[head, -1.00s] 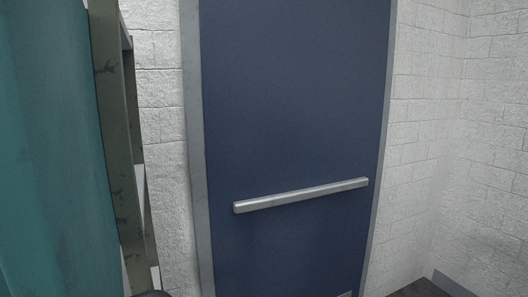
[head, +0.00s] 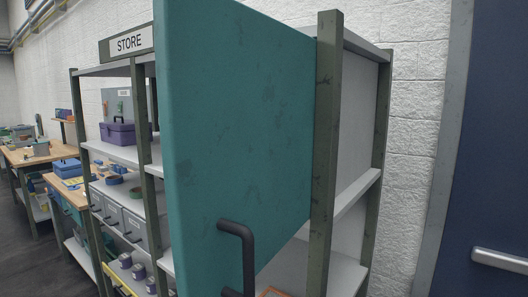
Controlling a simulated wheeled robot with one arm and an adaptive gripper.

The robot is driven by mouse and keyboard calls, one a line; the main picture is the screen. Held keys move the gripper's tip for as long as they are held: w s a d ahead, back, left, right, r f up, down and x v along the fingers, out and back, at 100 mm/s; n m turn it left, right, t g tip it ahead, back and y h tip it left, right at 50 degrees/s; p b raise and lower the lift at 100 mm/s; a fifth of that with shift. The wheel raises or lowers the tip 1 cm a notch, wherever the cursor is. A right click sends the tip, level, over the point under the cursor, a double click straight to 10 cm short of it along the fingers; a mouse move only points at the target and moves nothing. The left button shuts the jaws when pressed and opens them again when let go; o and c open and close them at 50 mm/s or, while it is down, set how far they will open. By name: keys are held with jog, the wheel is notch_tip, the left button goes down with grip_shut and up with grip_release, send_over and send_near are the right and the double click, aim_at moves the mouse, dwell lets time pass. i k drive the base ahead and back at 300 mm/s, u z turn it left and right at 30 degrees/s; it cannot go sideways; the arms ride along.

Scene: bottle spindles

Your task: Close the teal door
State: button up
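The teal door (head: 225,130) is a tall, scuffed panel on the green-framed store shelf unit (head: 326,150). It stands open, swung out toward me, with its far edge at the shelf's right front post. A black bar handle (head: 246,262) sits low on its face, near the free edge. My gripper is not visible in the head view, so I cannot see where it is relative to the handle.
Left of the door are shelves with a purple toolbox (head: 118,132), grey drawers and small items, under a STORE sign (head: 128,43). Workbenches (head: 35,155) stand further left. A blue door (head: 490,150) with a push bar is at right.

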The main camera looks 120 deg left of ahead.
aim_at(236, 84)
jog(key=u, duration=4.3)
jog(key=k, duration=1.1)
jog(key=u, duration=0.15)
jog(key=i, duration=0.6)
jog(key=u, duration=0.35)
